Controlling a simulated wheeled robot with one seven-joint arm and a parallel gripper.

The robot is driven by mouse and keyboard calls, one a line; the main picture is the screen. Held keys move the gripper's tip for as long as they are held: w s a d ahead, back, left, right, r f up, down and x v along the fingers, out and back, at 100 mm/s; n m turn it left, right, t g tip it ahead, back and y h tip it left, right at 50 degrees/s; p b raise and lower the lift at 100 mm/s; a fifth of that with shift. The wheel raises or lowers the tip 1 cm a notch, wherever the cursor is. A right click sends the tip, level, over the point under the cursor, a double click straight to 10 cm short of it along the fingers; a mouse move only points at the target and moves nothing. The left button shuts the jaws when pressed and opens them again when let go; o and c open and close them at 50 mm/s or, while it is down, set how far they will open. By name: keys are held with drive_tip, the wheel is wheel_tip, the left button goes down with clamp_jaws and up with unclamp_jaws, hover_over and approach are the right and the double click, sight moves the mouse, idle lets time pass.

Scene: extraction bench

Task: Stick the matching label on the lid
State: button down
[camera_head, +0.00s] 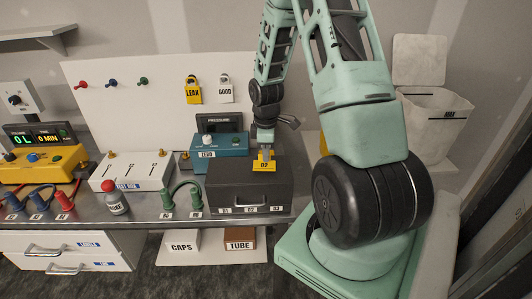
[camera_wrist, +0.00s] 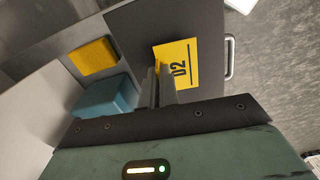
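A yellow label (camera_head: 264,166) with dark print that reads like "D2" is at the tips of my gripper (camera_head: 265,152). The gripper's fingers (camera_wrist: 157,88) look close together on the label's edge, and the label also shows in the wrist view (camera_wrist: 183,66). The dark grey box (camera_head: 232,178) stands on the bench below the gripper, and its flat lid (camera_wrist: 140,22) lies under the label in the wrist view. I cannot tell whether the label touches the lid. Several small white tags (camera_head: 250,209) line the box's front edge.
A teal pressure unit (camera_head: 219,144) stands behind the box. Yellow LEAK (camera_head: 193,93) and white GOOD (camera_head: 226,93) tags hang on the white board. A white bin (camera_head: 425,125) stands at right.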

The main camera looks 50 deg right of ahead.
drive_tip(key=shift+f, duration=0.6)
idle(1.4)
drive_tip(key=c, duration=1.6)
unclamp_jaws()
wheel_tip(320, 180, up, 18)
drive_tip(key=b, duration=0.4)
drive_tip(key=shift+f, duration=0.25)
